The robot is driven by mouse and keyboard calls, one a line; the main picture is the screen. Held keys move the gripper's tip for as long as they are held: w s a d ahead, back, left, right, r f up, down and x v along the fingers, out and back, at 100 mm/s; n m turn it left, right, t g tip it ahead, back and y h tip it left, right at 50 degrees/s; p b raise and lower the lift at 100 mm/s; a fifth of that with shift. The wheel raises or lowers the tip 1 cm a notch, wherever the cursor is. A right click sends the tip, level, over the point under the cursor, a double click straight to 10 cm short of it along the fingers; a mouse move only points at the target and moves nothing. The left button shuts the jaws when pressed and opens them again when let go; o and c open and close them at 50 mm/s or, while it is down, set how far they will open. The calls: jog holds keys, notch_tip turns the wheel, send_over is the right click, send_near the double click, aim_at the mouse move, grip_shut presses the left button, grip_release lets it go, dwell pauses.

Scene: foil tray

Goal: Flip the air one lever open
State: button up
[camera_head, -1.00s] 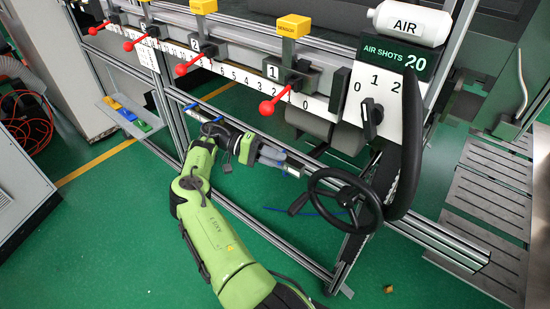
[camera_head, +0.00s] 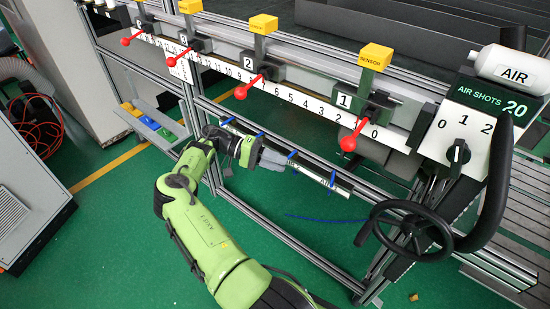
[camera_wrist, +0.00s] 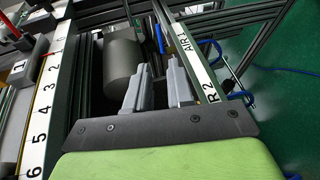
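The lower rail carries white air labels (camera_head: 312,172) and small blue levers. One blue lever (camera_head: 332,179) is near the rail's right end, and another blue lever (camera_head: 293,154) is beside my fingertips. In the wrist view the AIR 1 label (camera_wrist: 187,43) is ahead to the right, with a blue lever (camera_wrist: 159,38) beside it, ahead of my fingers. My gripper (camera_head: 284,165) is at the rail, pointing right along it. It also shows in the wrist view (camera_wrist: 158,66), with its two grey fingers apart and nothing between them. Whether the fingers touch the rail cannot be told.
Above the rail is a numbered scale with red-knobbed levers (camera_head: 348,143) and yellow sensor blocks (camera_head: 376,57). A black handwheel (camera_head: 408,232) and the AIR SHOTS panel (camera_head: 470,135) stand at right. A grey roller (camera_wrist: 121,58) is close to my left finger. Green floor is open in front.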

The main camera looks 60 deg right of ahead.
jog(key=shift+w+r, duration=0.1)
jog(key=shift+w, duration=0.05)
